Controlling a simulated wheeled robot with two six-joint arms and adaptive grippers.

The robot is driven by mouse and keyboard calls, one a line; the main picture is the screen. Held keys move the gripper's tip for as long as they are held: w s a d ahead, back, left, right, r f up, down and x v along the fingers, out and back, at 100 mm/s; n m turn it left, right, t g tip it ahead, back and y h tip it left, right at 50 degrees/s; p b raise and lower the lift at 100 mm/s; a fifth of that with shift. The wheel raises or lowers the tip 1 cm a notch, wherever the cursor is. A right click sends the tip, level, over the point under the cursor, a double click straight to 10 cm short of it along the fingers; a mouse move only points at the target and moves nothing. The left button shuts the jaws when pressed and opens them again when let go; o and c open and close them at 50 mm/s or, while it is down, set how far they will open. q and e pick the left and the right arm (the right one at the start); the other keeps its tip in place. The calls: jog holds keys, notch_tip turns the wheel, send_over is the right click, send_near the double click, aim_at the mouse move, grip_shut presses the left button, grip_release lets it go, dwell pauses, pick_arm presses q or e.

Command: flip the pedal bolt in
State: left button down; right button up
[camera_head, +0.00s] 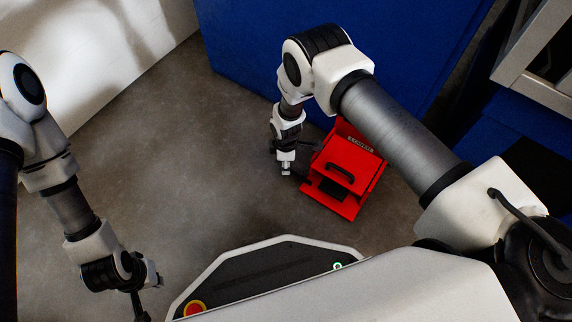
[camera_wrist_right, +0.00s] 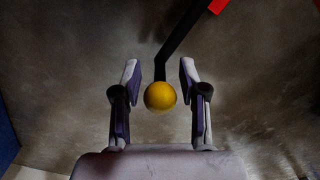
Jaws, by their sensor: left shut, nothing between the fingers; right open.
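A red pedal unit (camera_head: 369,188) stands on the floor in the head view, with a label, a black handle and a dark opening. In the right wrist view a black lever (camera_wrist_right: 184,38) runs from a red part and ends in a yellow ball (camera_wrist_right: 160,96); I take this to be the pedal bolt. My right gripper (camera_wrist_right: 160,75) is open, with the ball between its two fingers in the picture, and I see no finger closed on it. In the head view it hangs at the unit's left side. My left gripper (camera_head: 141,306) is shut and empty at the lower left.
A blue cabinet wall (camera_head: 235,45) stands behind the unit. A pale wall (camera_head: 100,50) is at the upper left, and a metal-framed blue structure (camera_head: 535,60) at the right. The grey floor (camera_head: 190,160) left of the unit is clear.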

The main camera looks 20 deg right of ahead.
jog(key=shift+r, duration=0.1)
grip_shut()
jog(key=s+p, duration=0.1)
jog(key=s+d+p, duration=0.2)
jog(key=shift+d+r, duration=0.15)
jog(key=shift+r, duration=0.1)
jog(key=shift+s+d+f, duration=0.1)
jog(key=shift+s+d, duration=0.05)
jog(key=shift+s, duration=0.05)
jog(key=shift+s+f, duration=0.1)
jog(key=shift+f, duration=0.05)
grip_release()
jog(key=shift+d, duration=0.1)
